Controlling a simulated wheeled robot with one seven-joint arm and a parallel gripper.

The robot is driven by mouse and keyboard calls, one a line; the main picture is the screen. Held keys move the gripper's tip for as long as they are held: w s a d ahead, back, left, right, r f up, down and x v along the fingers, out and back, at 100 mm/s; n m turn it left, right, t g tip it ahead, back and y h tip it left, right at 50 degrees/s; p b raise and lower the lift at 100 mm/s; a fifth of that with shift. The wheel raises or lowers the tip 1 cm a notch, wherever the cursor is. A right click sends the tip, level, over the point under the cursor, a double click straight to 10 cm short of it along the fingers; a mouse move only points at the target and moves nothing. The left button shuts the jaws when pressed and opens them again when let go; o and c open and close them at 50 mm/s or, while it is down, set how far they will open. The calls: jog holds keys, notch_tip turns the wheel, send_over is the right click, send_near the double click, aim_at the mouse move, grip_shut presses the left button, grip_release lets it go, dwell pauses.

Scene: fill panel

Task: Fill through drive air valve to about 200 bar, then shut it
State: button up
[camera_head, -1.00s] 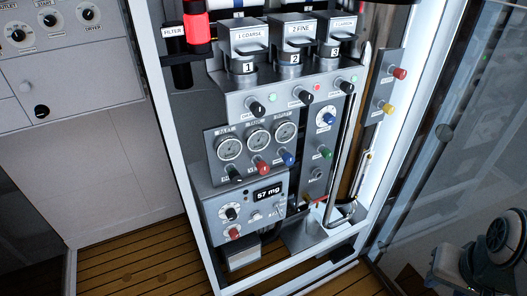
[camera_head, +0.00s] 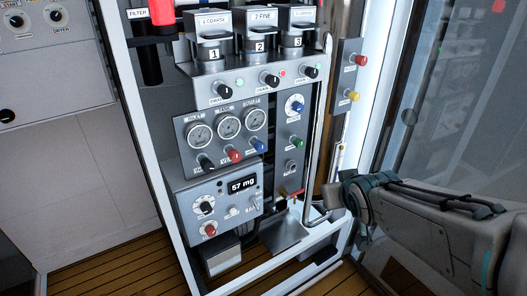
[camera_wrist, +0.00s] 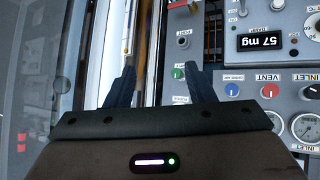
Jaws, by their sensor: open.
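The blue knob (camera_head: 259,145) sits under the right-hand of three round gauges (camera_head: 228,126) on the grey panel. In the wrist view its label above the blue knob (camera_wrist: 232,89) appears to read drive air. A red vent knob (camera_wrist: 270,90) and a black inlet knob (camera_wrist: 312,91) are to its right. The gauge needles are too small to read. My gripper (camera_wrist: 160,67) is open and empty, its fingers pointing toward the panel. The blue knob is to the right of the right finger, apart from it. In the head view my arm enters from the right.
A green knob (camera_wrist: 178,73) shows between the fingers, near the right one. A display (camera_head: 242,185) reads 57 mg. Labelled canisters stand at the top of the panel. A side strip carries a red knob (camera_head: 361,61) and a yellow knob (camera_head: 352,96). A white cabinet frame borders the panel.

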jog(key=w+a+f+n+t+y+b, duration=0.2)
jog(key=w+a+n+t+y+b, duration=0.15)
jog(key=w+a+b, duration=0.2)
jog(key=n+t+y+b, duration=0.2)
jog(key=n+y+b, duration=0.15)
jog(key=y, duration=0.25)
send_near(262, 149)
jog(key=x, duration=0.9)
jog(key=shift+w+a, duration=0.1)
jog(key=shift+w, duration=0.05)
jog(key=shift+c, duration=0.3)
jog(key=c, duration=0.9)
